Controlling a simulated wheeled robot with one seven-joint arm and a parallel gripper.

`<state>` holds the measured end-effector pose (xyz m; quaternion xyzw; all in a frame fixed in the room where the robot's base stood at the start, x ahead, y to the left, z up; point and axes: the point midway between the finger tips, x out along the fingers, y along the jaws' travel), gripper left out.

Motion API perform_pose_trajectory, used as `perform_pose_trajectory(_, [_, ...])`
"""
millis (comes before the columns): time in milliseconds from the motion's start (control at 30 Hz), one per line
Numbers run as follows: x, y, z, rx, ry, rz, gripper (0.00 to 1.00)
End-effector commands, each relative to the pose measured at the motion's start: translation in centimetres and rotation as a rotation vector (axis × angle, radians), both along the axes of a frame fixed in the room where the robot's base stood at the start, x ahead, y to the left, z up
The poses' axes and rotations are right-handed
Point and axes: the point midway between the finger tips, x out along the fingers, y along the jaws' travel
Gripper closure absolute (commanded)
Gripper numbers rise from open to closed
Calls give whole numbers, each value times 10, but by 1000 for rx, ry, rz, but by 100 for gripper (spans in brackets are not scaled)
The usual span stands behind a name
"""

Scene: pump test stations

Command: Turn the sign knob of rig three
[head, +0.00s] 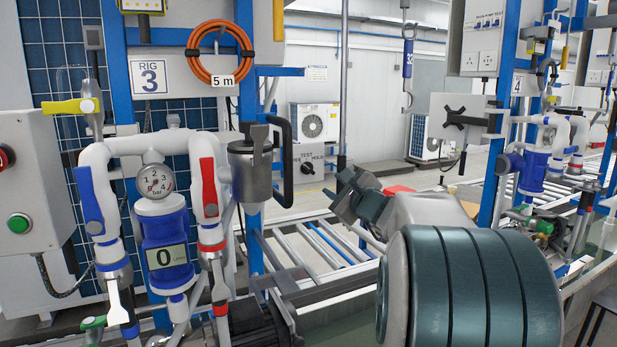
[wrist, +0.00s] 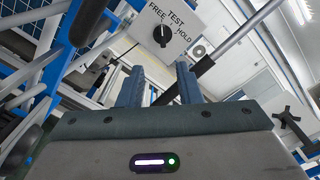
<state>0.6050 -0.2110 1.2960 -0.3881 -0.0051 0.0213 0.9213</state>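The sign knob (head: 307,168) is a small black knob on a pale sign plate (head: 317,152) marked TEST, FREE and HOLD, on rig three's frame. A black handle partly covers the plate's left side in the head view. In the wrist view the knob (wrist: 163,38) shows clearly on the tilted plate (wrist: 190,16), beyond the fingertips, with a pale mark on it. I cannot tell surely which word the mark points to. My gripper (head: 350,192) is to the right of the sign and apart from it. In the wrist view its fingers (wrist: 160,82) stand apart with nothing between them.
The RIG 3 plate (head: 151,77) hangs left, above white pipes with a blue meter (head: 165,240) and a gauge (head: 155,181). A roller conveyor (head: 310,250) runs below. A hook (head: 408,65) hangs above my arm.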

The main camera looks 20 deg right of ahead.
Motion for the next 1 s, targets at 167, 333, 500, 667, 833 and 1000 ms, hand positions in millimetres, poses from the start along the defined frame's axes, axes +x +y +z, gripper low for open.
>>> perform_pose_trajectory(167, [14,-4,2,16,-6,-10,68])
perform_pose_trajectory(333, [42,-3,3,16,-6,-9,68])
perform_pose_trajectory(500, [73,-1,4,15,-6,-8,68])
perform_pose_trajectory(667, [101,0,3,14,-5,-9,68])
perform_pose_trajectory(833, [124,1,3,14,-6,-9,68])
perform_pose_trajectory(1000, [135,1,2,12,-6,-9,68])
